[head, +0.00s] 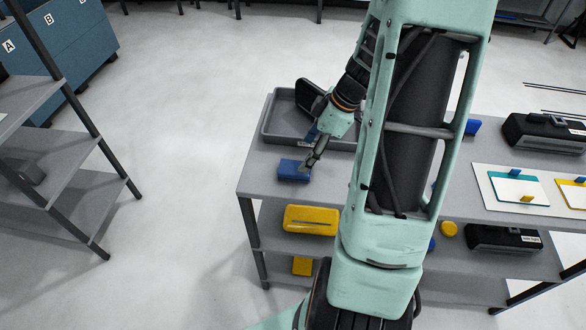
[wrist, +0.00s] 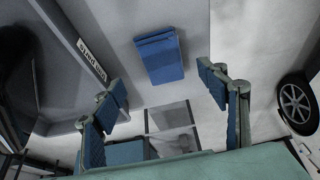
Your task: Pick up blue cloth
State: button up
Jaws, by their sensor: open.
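The blue cloth (head: 294,170) is a small folded block lying flat on the grey table top, near its left end. It also shows in the wrist view (wrist: 160,57), above the middle of the picture, beyond the fingertips. My gripper (head: 314,155) is just right of the cloth in the head view, apparently a little above the table. In the wrist view my gripper (wrist: 165,85) has its two blue-padded fingers spread wide with nothing between them. The cloth lies in line with the gap. I cannot tell the exact height between fingers and cloth.
A grey tray (head: 268,127) stands behind the cloth, holding a dark object. My arm hides the table's middle. Cards (head: 519,190) and a black case (head: 545,132) lie to the right. A yellow object (head: 311,219) is on the lower shelf. Table left of the cloth is clear.

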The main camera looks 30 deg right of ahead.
aim_at(296, 167)
jog(key=shift+p+x, duration=0.75)
jog(key=shift+x, duration=2.75)
jog(key=shift+a+r, duration=0.1)
jog(key=c, duration=1.1)
jog(key=shift+o, duration=0.2)
jog(key=shift+r, duration=0.45)
notch_tip(296, 167, up, 2)
jog(key=s+r+b, duration=0.3)
jog(key=s+r, duration=0.7)
jog(key=s, duration=0.4)
jog(key=shift+d, duration=0.4)
